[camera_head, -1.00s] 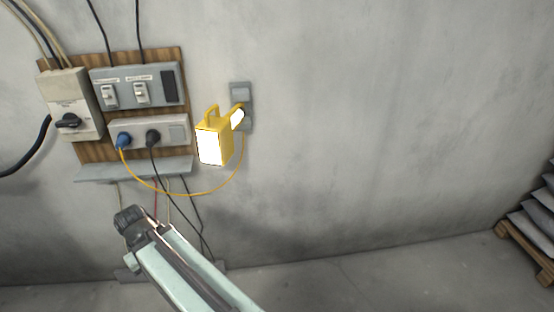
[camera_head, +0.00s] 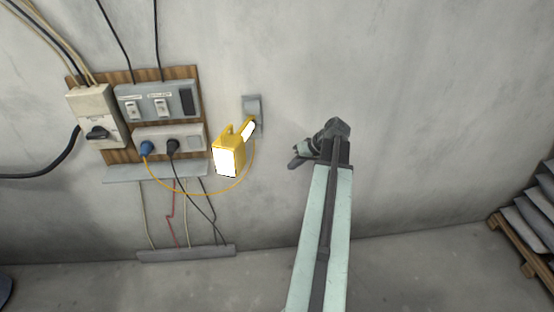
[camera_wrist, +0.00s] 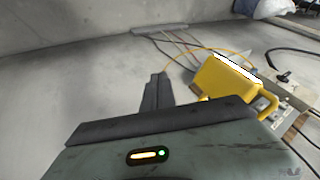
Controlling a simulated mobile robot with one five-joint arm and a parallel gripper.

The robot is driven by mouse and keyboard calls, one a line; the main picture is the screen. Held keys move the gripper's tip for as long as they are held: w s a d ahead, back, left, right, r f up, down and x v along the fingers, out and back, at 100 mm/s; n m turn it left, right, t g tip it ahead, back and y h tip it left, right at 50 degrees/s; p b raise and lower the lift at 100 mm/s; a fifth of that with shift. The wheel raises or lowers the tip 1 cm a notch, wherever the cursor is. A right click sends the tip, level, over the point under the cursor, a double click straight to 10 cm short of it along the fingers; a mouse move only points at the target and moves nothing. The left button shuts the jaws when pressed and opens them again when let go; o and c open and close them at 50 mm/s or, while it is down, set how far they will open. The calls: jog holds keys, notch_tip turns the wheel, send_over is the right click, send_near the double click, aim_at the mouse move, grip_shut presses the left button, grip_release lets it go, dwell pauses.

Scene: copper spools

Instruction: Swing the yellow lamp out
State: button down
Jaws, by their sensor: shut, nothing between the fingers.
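The yellow lamp (camera_head: 229,160) has a lit white face and a handle on top. It hangs on an arm from a grey wall bracket (camera_head: 252,106), to the right of the electrical board. In the wrist view the yellow lamp (camera_wrist: 222,80) is at the right, beyond my gripper. My gripper (camera_head: 297,161) is to the right of the lamp in the head view, apart from it, with its fingers pointing left. In the wrist view my gripper's fingers (camera_wrist: 156,92) are together with nothing between them.
A wooden board (camera_head: 190,75) carries switches and a socket strip with a blue plug (camera_head: 147,148). A yellow cable (camera_head: 200,190) hangs from it to the lamp. A grey ledge (camera_head: 155,173) sits below. Bare wall lies to the right; a pallet stack (camera_head: 530,225) stands far right.

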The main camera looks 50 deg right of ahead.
jog(key=s+d+r, duration=0.2)
jog(key=d, duration=0.1)
jog(key=w+a+f+b, duration=0.4)
jog(key=w+f+b, duration=0.3)
jog(key=w+f, duration=0.1)
jog(key=shift+a+f+t+b, duration=0.15)
jog(key=shift+a+t+b, duration=0.15)
jog(key=shift+a+b, duration=0.05)
jog(key=shift+w+a, duration=0.3)
jog(key=shift+a, duration=0.3)
jog(key=shift+w+a, duration=0.3)
jog(key=shift+a, duration=0.3)
